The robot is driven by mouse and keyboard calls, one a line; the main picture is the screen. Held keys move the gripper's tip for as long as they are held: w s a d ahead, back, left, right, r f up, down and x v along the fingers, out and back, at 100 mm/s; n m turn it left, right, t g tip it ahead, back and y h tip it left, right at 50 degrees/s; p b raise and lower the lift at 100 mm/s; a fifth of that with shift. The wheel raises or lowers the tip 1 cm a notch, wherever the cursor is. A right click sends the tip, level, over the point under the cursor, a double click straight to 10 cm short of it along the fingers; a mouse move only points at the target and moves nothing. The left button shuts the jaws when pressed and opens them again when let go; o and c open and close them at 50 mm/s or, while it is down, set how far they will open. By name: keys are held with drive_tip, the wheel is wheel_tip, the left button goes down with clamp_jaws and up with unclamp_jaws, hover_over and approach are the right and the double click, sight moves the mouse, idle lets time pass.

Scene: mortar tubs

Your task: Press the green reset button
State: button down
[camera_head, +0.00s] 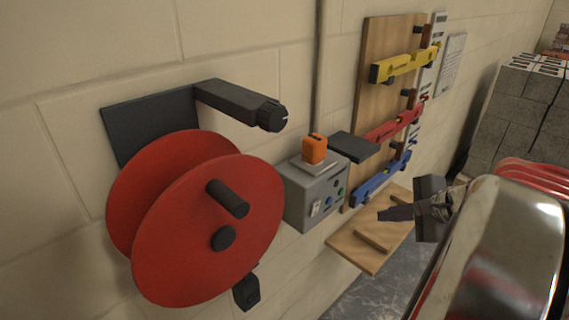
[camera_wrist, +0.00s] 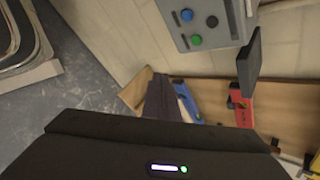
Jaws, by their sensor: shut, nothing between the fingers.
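The green button (camera_head: 340,190) is on the front of a grey control box (camera_head: 296,199) on the wall. In the wrist view the green button (camera_wrist: 196,40) sits beside a blue button (camera_wrist: 187,15) and a black knob (camera_wrist: 212,22) on the box face (camera_wrist: 226,27). My gripper (camera_head: 380,214) is shut and empty, to the right of and a little below the box in the head view. In the wrist view its fingers (camera_wrist: 159,88) are below the green button in the picture, with a gap between them.
A dark plate (camera_head: 353,146) juts out beside the box. An orange object (camera_head: 314,149) is on top. A red reel (camera_head: 205,235) stands left of the box. Levels hang on a wooden board (camera_head: 376,50) at right, with a wooden shelf (camera_head: 350,257) below.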

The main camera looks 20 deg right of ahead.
drive_tip(key=shift+w, duration=0.1)
drive_tip(key=w+a, duration=0.3)
drive_tip(key=w, duration=0.5)
drive_tip(key=shift+w, duration=0.1)
idle(2.2)
drive_tip(key=shift+w+a, duration=0.15)
drive_tip(key=shift+w, duration=0.2)
drive_tip(key=shift+w+a, duration=0.1)
drive_tip(key=shift+w, duration=0.25)
idle(1.0)
drive_tip(key=shift+s, duration=0.1)
drive_tip(key=shift+s+d, duration=0.25)
drive_tip(key=shift+s, duration=0.4)
drive_tip(key=shift+s+d, duration=0.3)
drive_tip(key=shift+s, duration=0.5)
drive_tip(key=shift+s+d, duration=0.25)
drive_tip(key=shift+s, duration=0.55)
drive_tip(key=shift+s+d, duration=0.3)
drive_tip(key=shift+s, duration=0.5)
